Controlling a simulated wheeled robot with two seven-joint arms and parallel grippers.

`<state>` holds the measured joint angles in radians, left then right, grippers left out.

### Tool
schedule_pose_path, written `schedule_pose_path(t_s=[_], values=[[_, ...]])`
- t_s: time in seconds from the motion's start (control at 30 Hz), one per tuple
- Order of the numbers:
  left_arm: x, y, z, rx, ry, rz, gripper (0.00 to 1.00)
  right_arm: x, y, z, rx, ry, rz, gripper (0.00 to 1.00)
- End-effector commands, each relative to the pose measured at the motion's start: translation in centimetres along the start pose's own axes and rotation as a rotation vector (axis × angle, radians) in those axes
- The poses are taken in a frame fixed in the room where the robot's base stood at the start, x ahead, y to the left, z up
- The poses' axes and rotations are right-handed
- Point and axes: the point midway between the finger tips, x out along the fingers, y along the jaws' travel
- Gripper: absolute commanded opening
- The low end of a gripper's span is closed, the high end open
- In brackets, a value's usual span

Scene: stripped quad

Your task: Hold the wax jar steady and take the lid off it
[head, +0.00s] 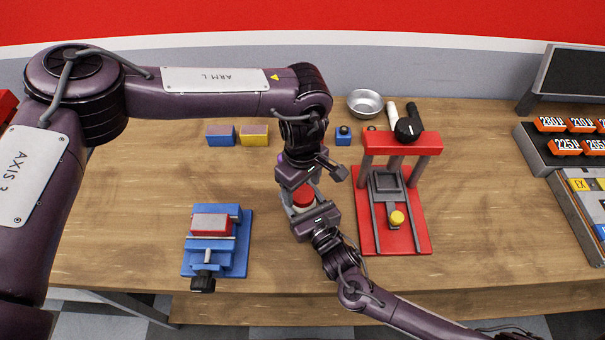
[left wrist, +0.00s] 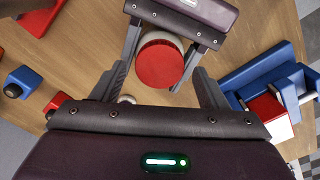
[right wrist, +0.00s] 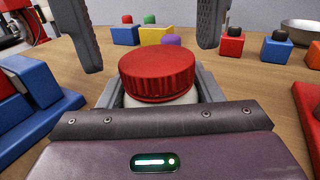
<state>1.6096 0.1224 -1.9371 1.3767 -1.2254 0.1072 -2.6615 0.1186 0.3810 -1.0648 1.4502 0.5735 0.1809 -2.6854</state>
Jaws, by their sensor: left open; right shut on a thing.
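The wax jar has a pale body (right wrist: 160,101) and a ribbed red lid (right wrist: 158,75), seated on it and upright. The lid also shows in the head view (head: 303,197) and the left wrist view (left wrist: 160,66). My right gripper (head: 304,206) is shut on the jar's body from the near side, below the lid. My left gripper (head: 298,183) is open on the far side of the lid. Its two fingers hang apart in the right wrist view (right wrist: 147,60), behind the lid and not touching it. The jar's base is hidden.
A blue vise (head: 240,250) with a red block stands left of the jar. A red press frame (head: 413,235) stands close on the right. Behind are blue and yellow blocks (head: 254,135) and a metal bowl (head: 365,103). The table's left middle is clear.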

Motion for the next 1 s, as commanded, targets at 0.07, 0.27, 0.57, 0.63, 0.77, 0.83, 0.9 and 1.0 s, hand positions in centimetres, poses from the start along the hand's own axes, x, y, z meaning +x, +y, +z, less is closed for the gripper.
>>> schedule_pose_path(t_s=[0.07, 0.27, 0.57, 0.63, 0.77, 0.83, 0.9, 1.0], values=[[0.74, 0.00, 0.05, 0.000, 0.000, 0.000, 0.67, 0.02, -0.01, 0.05, 0.000, -0.001, 0.000, 0.00], [1.36, 0.05, 0.01, 0.001, 0.001, 0.002, 0.67, 0.02, -0.01, 0.04, 0.000, -0.001, 0.000, 0.00], [1.35, 0.03, 0.01, 0.000, 0.001, 0.001, 0.52, 0.01, 0.00, 0.04, 0.000, -0.001, 0.000, 0.00], [1.34, 0.03, 0.01, 0.000, 0.001, 0.001, 0.42, 0.01, 0.00, 0.04, 0.000, -0.001, 0.000, 0.00], [1.34, 0.03, 0.00, 0.000, 0.000, 0.001, 0.25, 0.01, 0.00, 0.04, 0.000, -0.001, 0.000, 0.00], [1.33, 0.03, 0.00, 0.000, 0.000, 0.001, 0.22, 0.02, 0.00, 0.04, 0.000, -0.001, 0.000, 0.00], [1.34, 0.03, 0.01, -0.015, 0.000, 0.001, 0.21, 0.02, 0.00, 0.04, 0.000, -0.001, 0.000, 0.00], [1.37, -0.01, 0.03, -0.113, -0.001, 0.000, 0.21, 0.01, 0.00, 0.03, 0.000, -0.001, 0.000, 0.00]])
